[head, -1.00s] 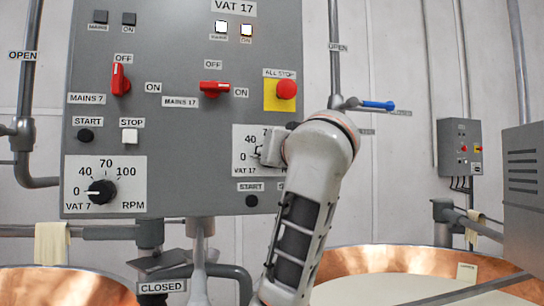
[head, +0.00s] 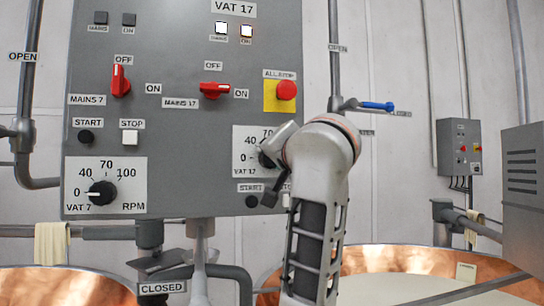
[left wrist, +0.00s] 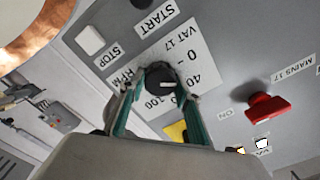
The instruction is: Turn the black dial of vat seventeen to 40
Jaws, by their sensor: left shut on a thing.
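The vat 17 dial, a black round knob, sits on a white scale plate at the right of the grey panel. In the head view the dial (head: 266,159) shows only partly beside my wrist, which hides the plate's right side. My left gripper (left wrist: 162,88) has its teal fingers closed on either side of the dial, which also shows in the left wrist view (left wrist: 160,76). There the dial's white pointer line points roughly toward the 40 label (left wrist: 193,78). My right gripper is not in view.
The vat 7 dial (head: 102,193) is at the panel's lower left, pointing to 0. Red mains 17 switch (head: 214,90) and all-stop button (head: 287,90) are above the held dial. A start button (head: 251,200) lies just below it. Copper vats (head: 390,260) stand below.

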